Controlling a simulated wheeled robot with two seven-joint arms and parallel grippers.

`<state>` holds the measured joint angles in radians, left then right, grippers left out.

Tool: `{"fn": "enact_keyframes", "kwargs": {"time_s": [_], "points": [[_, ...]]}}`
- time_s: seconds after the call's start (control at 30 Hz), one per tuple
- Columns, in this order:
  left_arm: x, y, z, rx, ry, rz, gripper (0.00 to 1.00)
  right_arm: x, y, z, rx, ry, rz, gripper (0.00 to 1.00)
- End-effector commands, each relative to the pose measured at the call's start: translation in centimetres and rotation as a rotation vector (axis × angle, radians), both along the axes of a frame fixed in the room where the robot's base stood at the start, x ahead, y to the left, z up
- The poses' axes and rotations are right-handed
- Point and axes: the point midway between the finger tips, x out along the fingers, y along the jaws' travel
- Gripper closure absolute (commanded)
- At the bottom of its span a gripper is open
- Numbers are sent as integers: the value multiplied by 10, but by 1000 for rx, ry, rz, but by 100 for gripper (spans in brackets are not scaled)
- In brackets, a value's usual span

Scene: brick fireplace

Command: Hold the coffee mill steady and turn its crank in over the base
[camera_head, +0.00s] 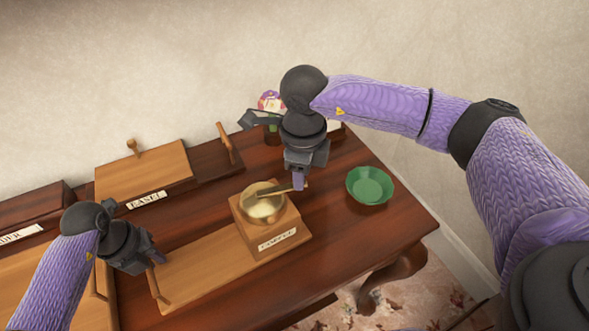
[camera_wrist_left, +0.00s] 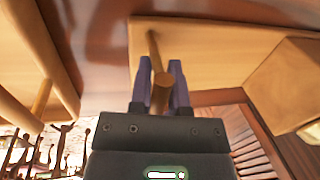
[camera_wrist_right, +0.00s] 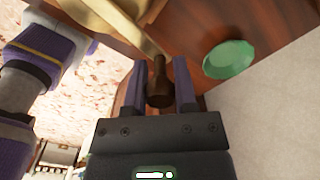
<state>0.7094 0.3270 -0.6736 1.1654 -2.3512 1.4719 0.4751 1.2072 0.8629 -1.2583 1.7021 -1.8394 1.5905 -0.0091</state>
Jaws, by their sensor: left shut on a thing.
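The coffee mill (camera_head: 270,238) is a wooden box with a brass dome (camera_head: 264,207) and a paper label, standing at the right end of a long light-wood base board (camera_head: 205,265). The board has an upright wooden peg handle (camera_wrist_left: 161,92) at its left end. My left gripper (camera_head: 157,260) is shut on that peg. The crank (camera_head: 275,193) is a flat brass bar running right from the dome to a dark wooden knob (camera_wrist_right: 160,82). My right gripper (camera_head: 298,183) is over the knob, its fingers open on either side of it. In the head view the gripper mostly hides the knob.
A green dish (camera_head: 370,186) sits right of the mill, near the table's right edge. Other wooden boxes with pegs (camera_head: 145,170) stand behind and to the left. A flower pot (camera_head: 272,130) is behind my right gripper. Bare tabletop (camera_head: 345,235) lies right of the mill.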

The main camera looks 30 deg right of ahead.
Motion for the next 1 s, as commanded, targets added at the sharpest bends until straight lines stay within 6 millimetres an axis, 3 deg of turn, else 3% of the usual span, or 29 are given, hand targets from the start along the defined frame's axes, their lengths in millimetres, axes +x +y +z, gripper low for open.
{"fn": "enact_keyframes", "kwargs": {"time_s": [0.03, 0.1, 1.0], "points": [[0, 0, 0, 0, 2, 0, 100, 0, 0, 0, 0, 0, 0, 85], [0, 0, -1, 0, 2, 0, 100, 0, 0, 0, 0, 0, -1, 100], [0, 0, -1, 1, 2, 0, 100, 0, 0, 1, 0, -1, -1, 100]]}}
